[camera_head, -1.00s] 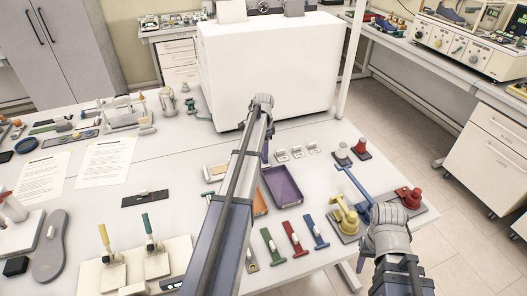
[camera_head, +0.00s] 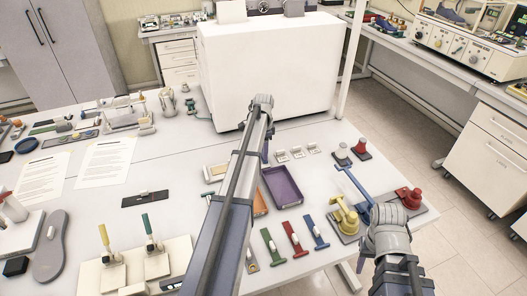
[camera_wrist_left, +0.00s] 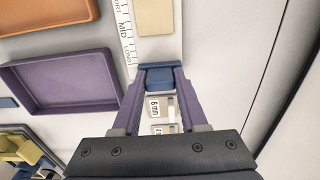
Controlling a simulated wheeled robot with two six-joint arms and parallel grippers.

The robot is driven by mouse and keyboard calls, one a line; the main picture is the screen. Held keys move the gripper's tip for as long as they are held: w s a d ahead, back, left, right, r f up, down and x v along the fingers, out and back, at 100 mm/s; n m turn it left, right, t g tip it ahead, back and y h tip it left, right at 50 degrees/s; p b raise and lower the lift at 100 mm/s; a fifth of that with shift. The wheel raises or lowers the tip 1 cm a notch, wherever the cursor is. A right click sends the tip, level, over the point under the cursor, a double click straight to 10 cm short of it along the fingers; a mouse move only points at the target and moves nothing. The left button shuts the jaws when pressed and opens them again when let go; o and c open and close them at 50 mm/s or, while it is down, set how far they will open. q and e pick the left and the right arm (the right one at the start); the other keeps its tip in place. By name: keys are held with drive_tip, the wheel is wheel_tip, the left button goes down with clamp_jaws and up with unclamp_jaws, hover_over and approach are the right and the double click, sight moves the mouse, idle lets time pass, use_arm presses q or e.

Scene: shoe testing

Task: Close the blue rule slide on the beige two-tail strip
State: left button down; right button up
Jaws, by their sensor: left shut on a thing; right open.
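In the left wrist view, the blue rule slide (camera_wrist_left: 160,77) sits across the strip, just below its beige pad (camera_wrist_left: 155,16) and the printed white rule (camera_wrist_left: 127,30). The purple fingers of my left gripper (camera_wrist_left: 160,84) are shut on the slide's two sides. In the head view, the pad end of the strip (camera_head: 214,172) shows left of my left arm. That arm hides the slide there, and only the tip of my left gripper (camera_head: 265,153) shows. My right gripper (camera_head: 360,264) is open and empty, mostly hidden beside its arm past the table's front edge.
A purple tray (camera_head: 284,188) and an orange tray (camera_head: 260,203) lie near the strip. Small white cards (camera_head: 298,152) stand beyond it. Green, red (camera_head: 293,238) and blue tools lie in front. A yellow tool (camera_head: 345,218) stands at right. A large white box (camera_head: 265,70) stands behind.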

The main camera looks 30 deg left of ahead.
idle(0.4)
use_arm(q)
drive_tip(key=s+a, duration=0.1)
drive_tip(key=s, duration=0.1)
drive_tip(key=s+a, duration=0.2)
drive_tip(key=shift+s+a, duration=0.1)
drive_tip(key=shift+a, duration=0.15)
drive_tip(key=shift+c, duration=2.2)
unclamp_jaws()
drive_tip(key=shift+r, duration=0.15)
wheel_tip(320, 180, up, 8)
drive_tip(key=p, duration=0.7)
drive_tip(key=shift+f+p, duration=0.25)
drive_tip(key=shift+p, duration=0.15)
drive_tip(key=shift+d, duration=0.15)
